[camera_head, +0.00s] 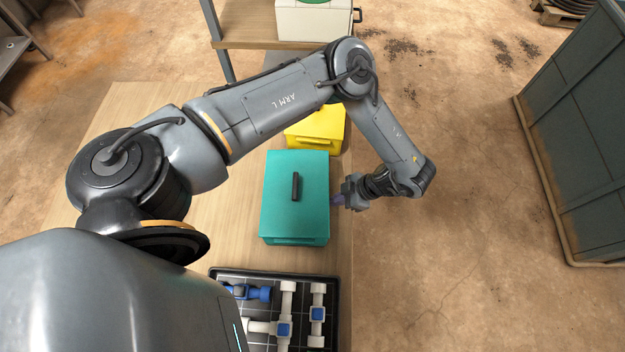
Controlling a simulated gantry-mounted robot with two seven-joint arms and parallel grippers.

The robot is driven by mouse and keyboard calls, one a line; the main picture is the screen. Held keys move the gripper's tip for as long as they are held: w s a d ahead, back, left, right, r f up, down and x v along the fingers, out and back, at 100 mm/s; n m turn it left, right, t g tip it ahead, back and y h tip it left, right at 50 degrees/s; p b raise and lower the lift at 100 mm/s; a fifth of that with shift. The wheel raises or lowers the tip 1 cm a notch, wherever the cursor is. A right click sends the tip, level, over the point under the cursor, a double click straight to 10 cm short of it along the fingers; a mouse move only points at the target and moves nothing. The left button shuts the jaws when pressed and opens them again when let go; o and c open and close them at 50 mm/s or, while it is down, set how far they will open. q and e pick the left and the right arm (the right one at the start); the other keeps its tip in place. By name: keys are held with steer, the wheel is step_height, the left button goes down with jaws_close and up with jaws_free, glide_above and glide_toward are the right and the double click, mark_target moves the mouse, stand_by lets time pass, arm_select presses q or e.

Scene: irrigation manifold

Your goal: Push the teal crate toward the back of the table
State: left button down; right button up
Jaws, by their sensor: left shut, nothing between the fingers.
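The teal crate (282,212) stands upright on the wooden table (245,180), close to its right edge, with a black handle (296,186) on its top. My left gripper (337,200) is shut and empty. It is at the crate's right side, past the table's right edge, with its fingertips pointing left at the crate's side. I cannot tell whether the fingertips touch the crate. My right gripper is not in view.
A yellow box (317,128) stands behind the crate, partly under my left arm. A black tray (262,273) with blue and white pipe fittings lies in front of the crate. The table left of the crate is clear. A large dark cabinet (585,140) stands on the floor at right.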

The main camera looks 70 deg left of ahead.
mark_target(317, 198)
arm_select(q)
steer(key=shift+s+a+r+p, duration=0.1)
steer(key=shift+s+a+p, duration=0.25)
steer(key=shift+s+p, duration=0.3)
steer(key=shift+s+a+f+p, duration=0.1)
steer(key=shift+s+a+p, duration=0.2)
steer(key=shift+s+p, duration=0.35)
steer(key=shift+s+a+r+p, duration=0.1)
steer(key=shift+s+a+p, duration=0.3)
steer(key=shift+s, duration=0.5)
steer(key=shift+s+a, duration=0.1)
steer(key=shift+s, duration=0.35)
steer(key=shift+s+a+p, duration=0.1)
steer(key=shift+s+p, duration=0.05)
steer(key=shift+p, duration=0.25)
